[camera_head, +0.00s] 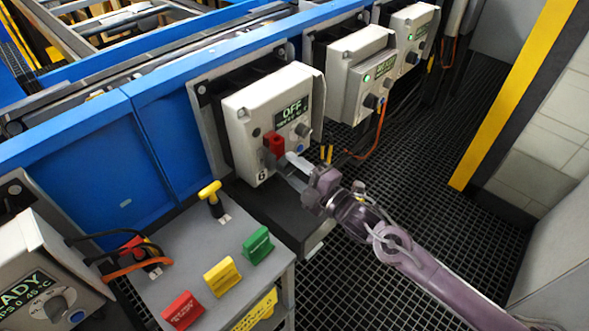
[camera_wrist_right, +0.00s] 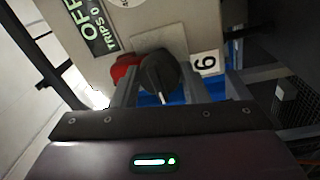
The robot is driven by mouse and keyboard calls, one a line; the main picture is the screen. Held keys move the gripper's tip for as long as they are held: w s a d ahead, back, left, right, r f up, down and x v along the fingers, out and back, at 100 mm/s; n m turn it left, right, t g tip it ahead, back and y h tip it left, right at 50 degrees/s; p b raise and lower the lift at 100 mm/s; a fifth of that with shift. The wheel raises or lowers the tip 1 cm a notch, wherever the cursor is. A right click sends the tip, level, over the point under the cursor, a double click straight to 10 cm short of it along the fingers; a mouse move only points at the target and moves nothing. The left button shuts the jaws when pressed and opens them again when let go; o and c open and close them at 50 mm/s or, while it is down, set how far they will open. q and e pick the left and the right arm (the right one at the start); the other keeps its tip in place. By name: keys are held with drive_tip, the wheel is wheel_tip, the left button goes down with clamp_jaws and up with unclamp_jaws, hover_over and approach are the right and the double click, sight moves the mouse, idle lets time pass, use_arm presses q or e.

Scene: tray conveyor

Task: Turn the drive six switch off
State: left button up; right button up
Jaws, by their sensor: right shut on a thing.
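The drive six box (camera_head: 262,108) is a pale grey unit on the blue conveyor frame, with a lit display (camera_head: 292,110) reading OFF. In the right wrist view, its black rotary switch (camera_wrist_right: 158,76) has a white pointer line and sits beside a red part (camera_wrist_right: 124,69) and the "6" label (camera_wrist_right: 206,63). The red part (camera_head: 273,143) also shows in the head view. My right gripper (camera_head: 292,164) reaches the lower front of the box; its fingers (camera_wrist_right: 162,93) are shut on the black switch. My left gripper is not in view.
Other drive boxes (camera_head: 358,62) with green displays line the frame toward the back right. A grey stand (camera_head: 195,252) with red, yellow and green blocks is at the lower left. Another box (camera_head: 40,270) stands far left. Black grating (camera_head: 400,165) covers the floor.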

drive_tip(key=o, duration=0.9)
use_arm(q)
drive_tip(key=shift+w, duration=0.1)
use_arm(e)
drive_tip(key=shift+o, duration=0.3)
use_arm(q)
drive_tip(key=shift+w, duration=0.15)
use_arm(e)
drive_tip(key=shift+s+d+f, duration=0.15)
drive_tip(key=shift+s+d, duration=0.2)
drive_tip(key=shift+d, duration=0.05)
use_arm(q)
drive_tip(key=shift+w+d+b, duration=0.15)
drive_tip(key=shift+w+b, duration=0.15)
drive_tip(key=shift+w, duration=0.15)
use_arm(e)
drive_tip(key=v, duration=0.6)
drive_tip(key=shift+s+d, duration=0.25)
drive_tip(key=shift+s, duration=0.05)
